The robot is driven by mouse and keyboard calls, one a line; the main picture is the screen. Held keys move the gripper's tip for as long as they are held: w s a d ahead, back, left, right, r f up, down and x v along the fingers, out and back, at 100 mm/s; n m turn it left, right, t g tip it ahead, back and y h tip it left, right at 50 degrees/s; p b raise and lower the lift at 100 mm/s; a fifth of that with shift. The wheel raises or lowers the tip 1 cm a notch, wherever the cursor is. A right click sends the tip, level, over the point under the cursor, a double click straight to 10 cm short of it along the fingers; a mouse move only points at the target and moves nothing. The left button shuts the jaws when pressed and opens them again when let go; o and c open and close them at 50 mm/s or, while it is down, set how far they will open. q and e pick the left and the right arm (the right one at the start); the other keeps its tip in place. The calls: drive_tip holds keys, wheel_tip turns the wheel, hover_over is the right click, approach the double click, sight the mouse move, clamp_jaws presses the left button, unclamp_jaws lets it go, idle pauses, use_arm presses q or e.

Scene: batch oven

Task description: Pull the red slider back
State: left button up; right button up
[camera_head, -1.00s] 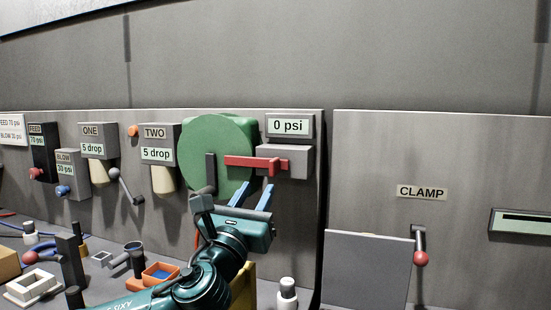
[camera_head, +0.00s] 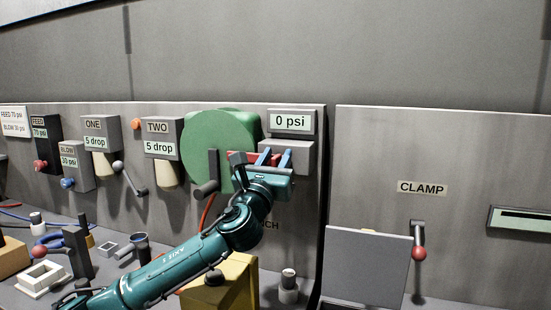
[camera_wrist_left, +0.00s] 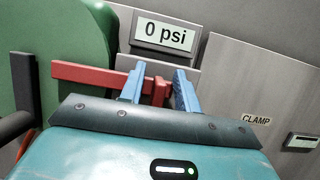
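The red slider is a bar across the front of the green round housing (camera_head: 210,140); in the left wrist view the red slider (camera_wrist_left: 88,76) runs from the left to a short upright end piece. My left gripper (camera_head: 274,157) is raised to the slider. In the left wrist view its two blue fingers (camera_wrist_left: 159,88) stand apart, with the red end piece showing between them and a gap beside it. Whether either finger touches the slider cannot be told. In the head view my gripper partly hides the slider. My right gripper is not in view.
A grey box under the "0 psi" display (camera_head: 290,122) stands behind the slider. A dark upright bar with a knob (camera_head: 206,189) is close left of my gripper. The CLAMP lever (camera_head: 418,250) is at the right. A yellow block (camera_head: 235,285) stands below my arm.

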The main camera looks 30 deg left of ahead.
use_arm(q)
drive_tip(key=c, duration=0.6)
clamp_jaws()
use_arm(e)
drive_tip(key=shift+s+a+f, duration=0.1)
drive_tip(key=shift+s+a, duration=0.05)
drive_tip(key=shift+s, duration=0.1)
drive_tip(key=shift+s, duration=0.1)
